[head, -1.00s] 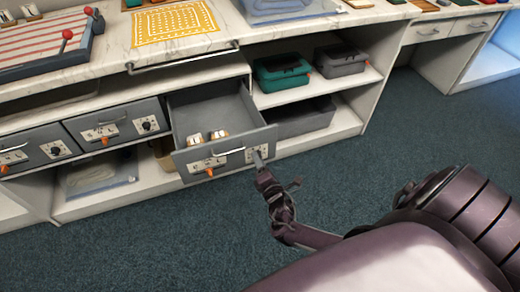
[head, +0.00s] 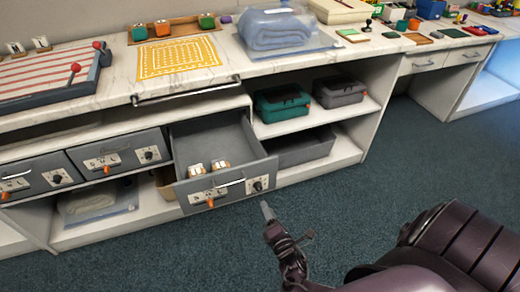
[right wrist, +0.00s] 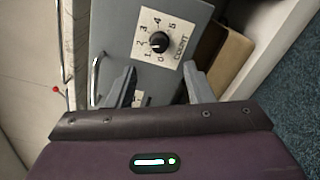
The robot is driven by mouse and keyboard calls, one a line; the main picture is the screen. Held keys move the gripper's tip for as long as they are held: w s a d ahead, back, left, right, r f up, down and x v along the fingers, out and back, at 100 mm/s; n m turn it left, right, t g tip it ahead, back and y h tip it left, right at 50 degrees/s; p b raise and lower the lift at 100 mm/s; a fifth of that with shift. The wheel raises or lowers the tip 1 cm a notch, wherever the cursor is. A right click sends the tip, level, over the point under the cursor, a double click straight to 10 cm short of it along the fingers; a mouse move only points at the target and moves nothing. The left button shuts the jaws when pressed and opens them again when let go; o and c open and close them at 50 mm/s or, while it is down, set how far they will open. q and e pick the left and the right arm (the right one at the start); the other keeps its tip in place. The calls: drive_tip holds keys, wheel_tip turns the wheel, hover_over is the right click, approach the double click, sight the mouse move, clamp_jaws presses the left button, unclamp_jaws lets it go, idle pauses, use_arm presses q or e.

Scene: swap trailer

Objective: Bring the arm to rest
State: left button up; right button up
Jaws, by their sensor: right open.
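My right gripper (head: 268,212) is in front of the open grey drawer (head: 262,152), a little right of and below its front panel, apart from it and holding nothing. In the right wrist view its two fingers (right wrist: 158,88) are spread, with the drawer's black count knob (right wrist: 159,42) on a white numbered plate beyond them. The knob also shows at the right of the drawer front in the head view (head: 258,186). The drawer has a metal handle, an orange lever (head: 211,202) and two small white-and-tan items (head: 210,168) inside. My left gripper is not in view.
Two shut grey drawers (head: 118,152) sit left of the open one. A marble counter (head: 238,62) above holds a striped board, a yellow mat (head: 178,57) and a bagged blue cloth (head: 274,30). Shelves at right hold a teal case (head: 283,103) and a grey case (head: 340,91). Dark carpet in front is clear.

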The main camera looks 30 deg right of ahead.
drive_tip(key=s+f+m+g+y+p, duration=0.2)
drive_tip(key=s+f+m+g+p, duration=0.6)
drive_tip(key=s+f, duration=0.4)
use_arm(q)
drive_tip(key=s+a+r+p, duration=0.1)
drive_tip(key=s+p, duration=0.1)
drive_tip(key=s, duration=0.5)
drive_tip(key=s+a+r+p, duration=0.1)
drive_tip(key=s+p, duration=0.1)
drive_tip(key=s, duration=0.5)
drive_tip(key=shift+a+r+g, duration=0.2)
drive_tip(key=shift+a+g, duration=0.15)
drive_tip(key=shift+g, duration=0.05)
use_arm(e)
drive_tip(key=s+a+f+m+g, duration=0.2)
drive_tip(key=s+m, duration=0.1)
drive_tip(key=s, duration=0.4)
drive_tip(key=s+a+f+m+g+y, duration=0.1)
drive_tip(key=s+a+f+m+g, duration=0.1)
drive_tip(key=s, duration=0.6)
drive_tip(key=s+a+f+m+g+y, duration=0.1)
drive_tip(key=s+a+f+m+g, duration=0.1)
drive_tip(key=s, duration=0.6)
drive_tip(key=shift+a+f+m+g, duration=0.25)
drive_tip(key=shift+a+m+g, duration=0.65)
drive_tip(key=shift+m+g, duration=0.3)
